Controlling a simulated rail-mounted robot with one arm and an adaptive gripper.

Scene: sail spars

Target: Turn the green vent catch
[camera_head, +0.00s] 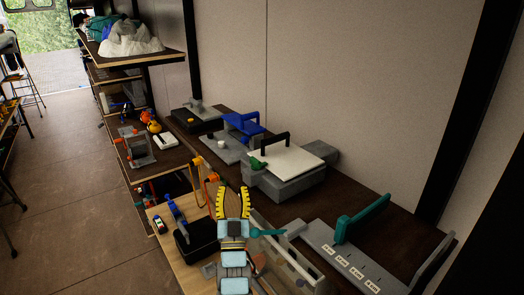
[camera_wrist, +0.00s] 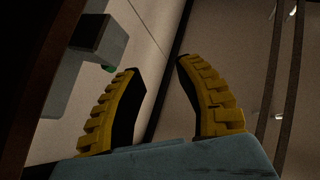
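A small green catch (camera_head: 257,163) sits at the left front edge of a grey box with a white lid (camera_head: 287,160) in the head view. In the wrist view only a small bit of green (camera_wrist: 109,68) shows, below a dark block and left of my left fingertip. My gripper (camera_head: 233,191) has yellow ridged fingers. In the head view it is in front of the grey box, apart from the catch. In the wrist view my gripper (camera_wrist: 156,64) is open, with nothing between its fingers.
A black handle (camera_head: 275,139) stands on the white lid. A blue clamp-like piece (camera_head: 240,124) is behind the box. A grey rail with a teal lever (camera_head: 357,216) is at the right. A black bin (camera_head: 196,236) and a grey open-topped tray (camera_head: 290,262) flank my arm.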

